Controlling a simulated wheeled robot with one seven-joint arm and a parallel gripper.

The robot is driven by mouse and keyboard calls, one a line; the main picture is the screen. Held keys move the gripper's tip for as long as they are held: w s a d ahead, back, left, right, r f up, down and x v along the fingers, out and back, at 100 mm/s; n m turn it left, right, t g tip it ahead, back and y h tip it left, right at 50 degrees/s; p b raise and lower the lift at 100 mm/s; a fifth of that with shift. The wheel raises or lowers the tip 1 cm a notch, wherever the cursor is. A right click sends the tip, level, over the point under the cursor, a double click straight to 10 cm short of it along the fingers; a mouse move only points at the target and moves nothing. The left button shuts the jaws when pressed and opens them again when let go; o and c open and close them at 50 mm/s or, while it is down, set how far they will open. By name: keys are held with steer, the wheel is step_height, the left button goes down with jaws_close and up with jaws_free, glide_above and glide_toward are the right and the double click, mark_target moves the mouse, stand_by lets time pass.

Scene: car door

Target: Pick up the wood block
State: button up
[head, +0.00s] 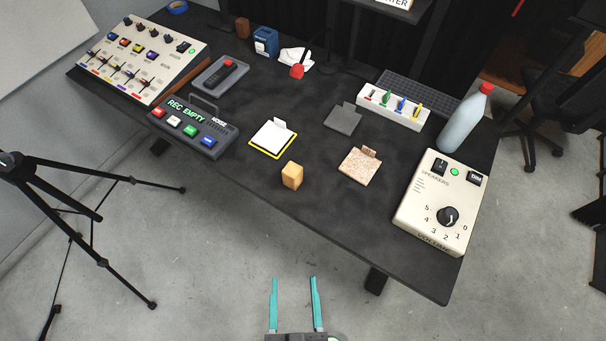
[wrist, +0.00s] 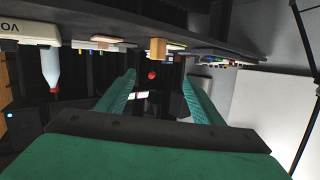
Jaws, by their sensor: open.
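The wood block (head: 292,175) is a small light-brown block standing on the black table near its front edge, in the middle of the head view. A tan block under the table line in the wrist view (wrist: 158,48) appears to be the same block. My gripper (head: 294,280) has two teal fingers, spread apart and empty. It is in front of the table, over the floor, apart from the block. In the wrist view the teal fingers (wrist: 160,80) reach away from the camera with nothing between them.
A yellow-edged pad (head: 272,138) lies behind the block, and a speckled tile (head: 360,166) lies to its right. A recorder panel (head: 193,130) is at left, a speaker box (head: 438,205) at right. A bottle (head: 466,118) stands behind that. A tripod (head: 60,190) stands at left.

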steer(key=w+a+f+m+y, duration=0.1)
steer(key=w+a, duration=0.5)
steer(key=w, duration=0.3)
steer(key=w+a+f+m+y, duration=0.1)
steer(key=w+a+m+y, duration=0.1)
steer(key=w+a, duration=0.5)
steer(key=w+a+r+n+g+y, duration=0.3)
steer(key=w+a+r+n+y, duration=0.15)
steer(key=w+a, duration=0.35)
steer(key=w+a+r+n+g+y, duration=0.4)
steer(key=w+a, duration=0.3)
steer(key=w, duration=0.4)
steer(key=n+g+h, duration=0.6)
steer(key=g+h, duration=0.2)
steer(key=h, duration=0.3)
glide_above(291, 169)
step_height(291, 169, down, 4)
steer(key=shift+a+f, duration=0.1)
steer(key=shift+a, duration=0.05)
steer(key=shift+f, duration=0.3)
step_height(291, 169, down, 5)
steer(key=shift+r, duration=0.15)
steer(key=shift+d+f, duration=0.2)
steer(key=shift+f, duration=1.15)
steer(key=shift+d+f, duration=0.15)
steer(key=shift+f, duration=1.15)
